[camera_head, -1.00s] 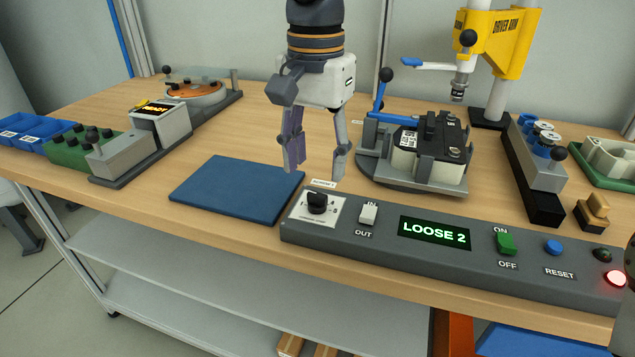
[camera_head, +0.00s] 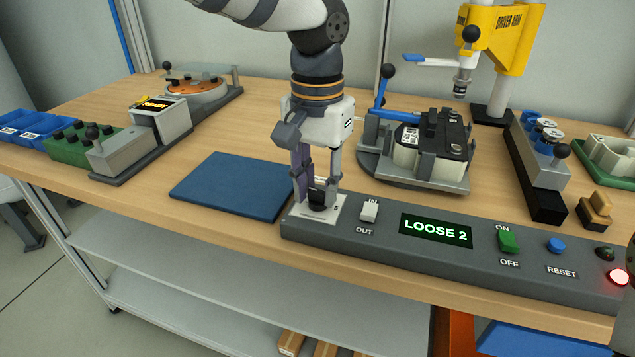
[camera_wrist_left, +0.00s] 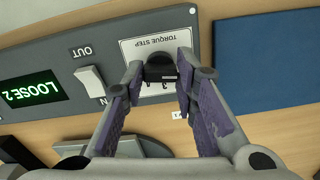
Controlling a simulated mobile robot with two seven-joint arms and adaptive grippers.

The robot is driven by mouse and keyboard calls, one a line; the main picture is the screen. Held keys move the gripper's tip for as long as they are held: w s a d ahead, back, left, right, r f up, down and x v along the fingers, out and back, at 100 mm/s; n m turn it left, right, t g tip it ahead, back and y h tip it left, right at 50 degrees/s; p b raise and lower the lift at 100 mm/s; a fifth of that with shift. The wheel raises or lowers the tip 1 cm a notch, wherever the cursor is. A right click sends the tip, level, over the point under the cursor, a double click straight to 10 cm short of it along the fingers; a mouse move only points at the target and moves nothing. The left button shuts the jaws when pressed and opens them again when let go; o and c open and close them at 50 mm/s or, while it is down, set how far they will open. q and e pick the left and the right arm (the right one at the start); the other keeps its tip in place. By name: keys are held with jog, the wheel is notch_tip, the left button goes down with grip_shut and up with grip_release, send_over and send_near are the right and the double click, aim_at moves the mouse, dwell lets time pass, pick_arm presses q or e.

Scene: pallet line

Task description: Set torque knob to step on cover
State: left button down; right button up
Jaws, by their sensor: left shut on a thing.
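The black torque knob (camera_head: 318,197) sits on a white plate marked "TORQUE STEP" (camera_wrist_left: 150,46) at the left end of the grey control panel (camera_head: 385,248). My left gripper (camera_head: 317,190) points down over the knob with its fingers shut on it. In the left wrist view the knob (camera_wrist_left: 160,68) lies between the two fingertips, and the digits 3 and 4 show beside it. The fingers hide part of the scale, so I cannot tell the knob's setting. The panel display (camera_head: 436,230) reads "LOOSE 2". My right gripper is not in view.
A blue mat (camera_head: 225,187) lies left of the panel. The white OUT/IN switch (camera_head: 369,211) is close to the right of the knob plate. A fixture with a blue lever (camera_head: 382,92) stands behind the panel. Green switch (camera_head: 509,240) and blue reset button (camera_head: 556,246) sit further right.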

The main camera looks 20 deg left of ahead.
pick_arm(q)
jog(key=shift+m, duration=0.3)
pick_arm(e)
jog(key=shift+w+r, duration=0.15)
pick_arm(q)
jog(key=shift+r+m+p, duration=0.15)
jog(key=shift+m+p, duration=0.15)
jog(key=shift+m, duration=3.2)
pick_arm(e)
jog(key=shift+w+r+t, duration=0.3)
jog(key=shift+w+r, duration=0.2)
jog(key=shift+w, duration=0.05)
pick_arm(q)
jog(key=c, duration=1.3)
grip_release()
